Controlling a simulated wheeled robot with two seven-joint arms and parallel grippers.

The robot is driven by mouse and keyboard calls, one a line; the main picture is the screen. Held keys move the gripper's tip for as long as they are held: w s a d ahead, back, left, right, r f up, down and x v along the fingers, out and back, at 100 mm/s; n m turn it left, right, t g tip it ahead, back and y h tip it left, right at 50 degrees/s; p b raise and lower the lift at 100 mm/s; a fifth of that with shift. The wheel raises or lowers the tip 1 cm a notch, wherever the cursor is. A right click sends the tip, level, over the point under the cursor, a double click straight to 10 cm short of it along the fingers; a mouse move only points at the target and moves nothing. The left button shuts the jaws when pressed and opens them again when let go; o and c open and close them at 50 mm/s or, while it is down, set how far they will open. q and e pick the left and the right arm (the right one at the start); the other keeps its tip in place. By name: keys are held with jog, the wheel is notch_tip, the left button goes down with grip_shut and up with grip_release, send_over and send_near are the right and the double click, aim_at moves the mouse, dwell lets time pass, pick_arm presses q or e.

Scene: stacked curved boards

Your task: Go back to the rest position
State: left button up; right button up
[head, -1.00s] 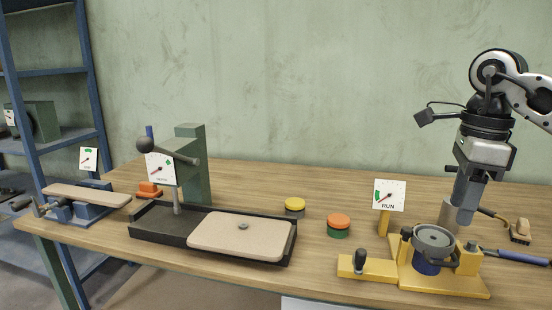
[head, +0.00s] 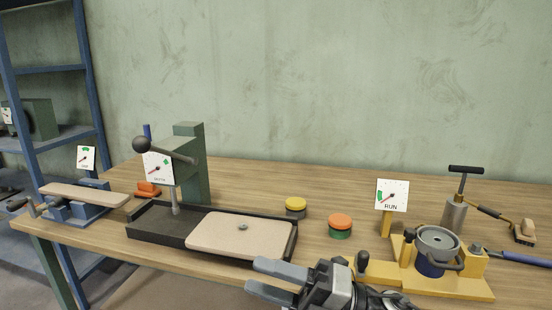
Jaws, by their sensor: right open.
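My right gripper (head: 262,278) is at the bottom of the head view, in front of the table's front edge. Its two grey fingers point left and are apart, with nothing between them. The yellow fixture (head: 400,274) with a round grey-topped cup (head: 437,242) stands to the gripper's right. My left gripper is not in view.
A yellow-topped button (head: 296,205) and an orange-topped button (head: 340,222) stand mid-table. A grey pump with a black T-handle (head: 465,170) and a brush (head: 523,232) are at right. A blue vise with a board (head: 85,195) is at left. The back middle table is clear.

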jog(key=d+f+m+t+h, duration=0.5)
jog(key=f+m+t+h, duration=0.25)
jog(key=m, duration=0.55)
jog(key=d+f+m+t+h, duration=0.55)
jog(key=f+m, duration=0.35)
jog(key=m, duration=0.4)
jog(key=s+d+f+m+g+h, duration=0.2)
jog(key=s+f+m+g, duration=0.1)
jog(key=s+f, duration=0.3)
jog(key=s+d+f+m+g+h, duration=0.2)
jog(key=s+d+f+m+h, duration=0.1)
jog(key=s+f+m, duration=0.2)
notch_tip(320, 180, down, 3)
jog(key=shift+s+d+g, duration=0.2)
jog(key=shift+s+g, duration=0.2)
jog(key=shift+s, duration=0.6)
